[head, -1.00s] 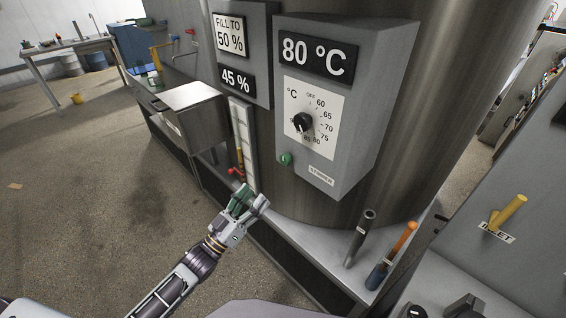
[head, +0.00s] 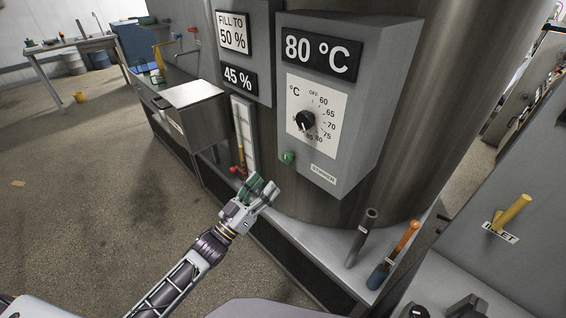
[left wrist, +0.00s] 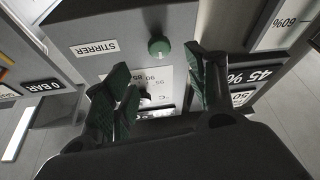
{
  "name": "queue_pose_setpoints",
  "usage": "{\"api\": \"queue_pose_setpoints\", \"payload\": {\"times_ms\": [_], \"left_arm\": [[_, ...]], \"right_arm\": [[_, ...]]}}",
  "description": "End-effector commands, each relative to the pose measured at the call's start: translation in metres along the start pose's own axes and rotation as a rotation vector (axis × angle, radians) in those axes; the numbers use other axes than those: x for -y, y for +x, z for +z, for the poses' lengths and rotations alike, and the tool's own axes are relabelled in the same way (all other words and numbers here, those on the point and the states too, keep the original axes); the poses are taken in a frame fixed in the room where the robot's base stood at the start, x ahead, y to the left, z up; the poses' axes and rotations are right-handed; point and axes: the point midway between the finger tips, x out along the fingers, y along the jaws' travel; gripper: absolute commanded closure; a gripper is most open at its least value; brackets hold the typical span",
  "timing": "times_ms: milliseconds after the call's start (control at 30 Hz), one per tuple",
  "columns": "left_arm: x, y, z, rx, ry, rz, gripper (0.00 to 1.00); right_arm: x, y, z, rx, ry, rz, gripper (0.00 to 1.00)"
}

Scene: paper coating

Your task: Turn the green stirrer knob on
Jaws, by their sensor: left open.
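The green stirrer knob (head: 288,157) sits low on the left of the grey control box (head: 360,110), near the STIRRER label (head: 323,174). The left wrist view shows the green knob (left wrist: 159,47) beyond the fingers, with the STIRRER label (left wrist: 97,47) beside it. My left gripper (head: 262,188) is below and left of the knob, apart from it. Its fingers (left wrist: 160,88) are spread and empty. The black temperature dial (head: 306,120) is above the knob and is partly hidden behind the fingers in the wrist view. My right gripper is not in view.
A level gauge (head: 244,135) with a red valve handle (head: 237,170) stands left of the box. A steel box (head: 195,112) is farther left.

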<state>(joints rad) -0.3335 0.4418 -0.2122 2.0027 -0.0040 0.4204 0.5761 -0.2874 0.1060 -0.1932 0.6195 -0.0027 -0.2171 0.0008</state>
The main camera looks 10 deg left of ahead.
Motion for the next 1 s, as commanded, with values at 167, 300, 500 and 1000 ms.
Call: {"api": "queue_pose_setpoints", "payload": {"times_ms": [167,300,500,1000], "left_arm": [[0.000,0.015,0.000,-0.002,0.001,0.000,0.44],[0.000,0.027,0.000,-0.001,0.001,0.000,0.44],[0.000,0.043,0.000,-0.001,0.002,0.000,0.44],[0.000,0.083,0.000,-0.001,0.001,0.000,0.44]], "right_arm": [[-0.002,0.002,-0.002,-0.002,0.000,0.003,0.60],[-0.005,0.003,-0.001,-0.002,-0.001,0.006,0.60],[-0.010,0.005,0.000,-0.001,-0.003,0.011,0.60],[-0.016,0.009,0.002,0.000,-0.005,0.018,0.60]]}}
